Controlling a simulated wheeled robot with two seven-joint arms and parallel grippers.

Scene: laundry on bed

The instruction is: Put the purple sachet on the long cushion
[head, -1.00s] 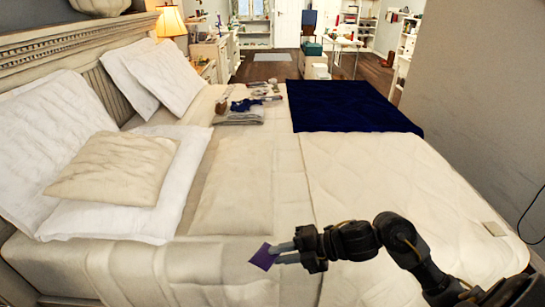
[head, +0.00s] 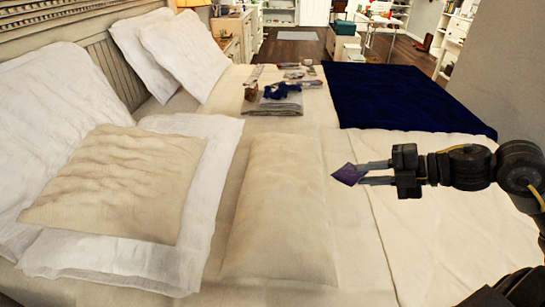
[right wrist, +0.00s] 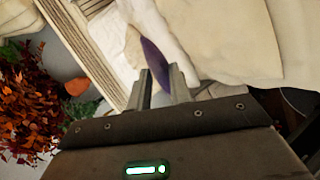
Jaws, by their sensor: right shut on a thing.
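The purple sachet (head: 346,175) is held at the tips of my right gripper (head: 362,174), which is shut on it. The sachet also shows between the fingers in the right wrist view (right wrist: 156,62). The long cushion (head: 280,205) is a beige, long pillow lying lengthwise on the bed, left of the sachet in the head view. The sachet appears just right of the cushion's right edge and above the bed; its exact height I cannot tell. My left gripper is not in view.
A beige square pillow (head: 115,185) lies on a white pillow (head: 215,160) at the left. A grey folded cloth (head: 275,105) with several small items lies beyond the cushion. A dark blue blanket (head: 405,95) covers the far right of the bed.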

